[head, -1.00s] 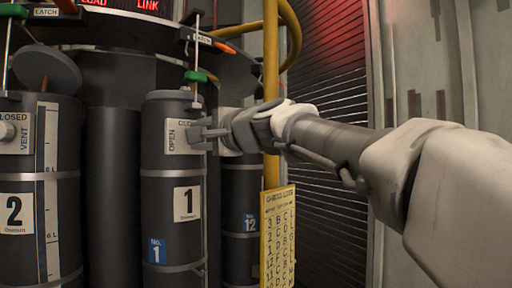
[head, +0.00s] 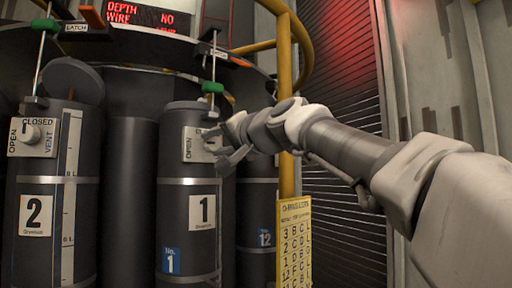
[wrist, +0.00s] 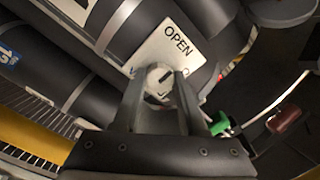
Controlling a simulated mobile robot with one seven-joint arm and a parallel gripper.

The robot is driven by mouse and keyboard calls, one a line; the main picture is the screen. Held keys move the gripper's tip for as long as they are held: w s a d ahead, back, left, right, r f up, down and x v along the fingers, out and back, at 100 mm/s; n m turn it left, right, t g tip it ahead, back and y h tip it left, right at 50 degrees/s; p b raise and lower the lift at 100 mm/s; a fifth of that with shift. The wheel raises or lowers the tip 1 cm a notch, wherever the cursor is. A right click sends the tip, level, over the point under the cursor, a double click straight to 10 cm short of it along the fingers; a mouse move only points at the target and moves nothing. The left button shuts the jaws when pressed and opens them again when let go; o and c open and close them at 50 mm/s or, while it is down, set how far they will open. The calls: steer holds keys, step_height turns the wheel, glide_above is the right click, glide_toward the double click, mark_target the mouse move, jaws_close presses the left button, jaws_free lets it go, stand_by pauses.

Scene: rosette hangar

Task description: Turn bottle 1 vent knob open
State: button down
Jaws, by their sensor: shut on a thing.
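Bottle 1 (head: 189,250) is a dark upright cylinder with metal bands, a white "1" label and a blue "No. 1" tag. In the wrist view the plate (wrist: 170,45) shows "OPEN" above the round pale vent knob (wrist: 158,80), which has a dark line mark. My gripper (head: 218,146) comes from the right, and its two fingers (wrist: 157,92) are shut on the knob, one on each side.
Bottle 2 (head: 55,250) stands to the left with its own vent knob (head: 30,134). A yellow pole (head: 286,180) with a yellow chart (head: 294,245) stands just right of bottle 1, close to my arm. Bottle 12 (head: 257,200) is behind. A green clip (head: 212,87) hangs above bottle 1.

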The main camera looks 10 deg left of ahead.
stand_by(0.4)
steer(key=shift+c, duration=2.2)
jaws_free()
steer(key=b+v, duration=0.4)
steer(key=v, duration=1.3)
steer(key=shift+d, duration=0.25)
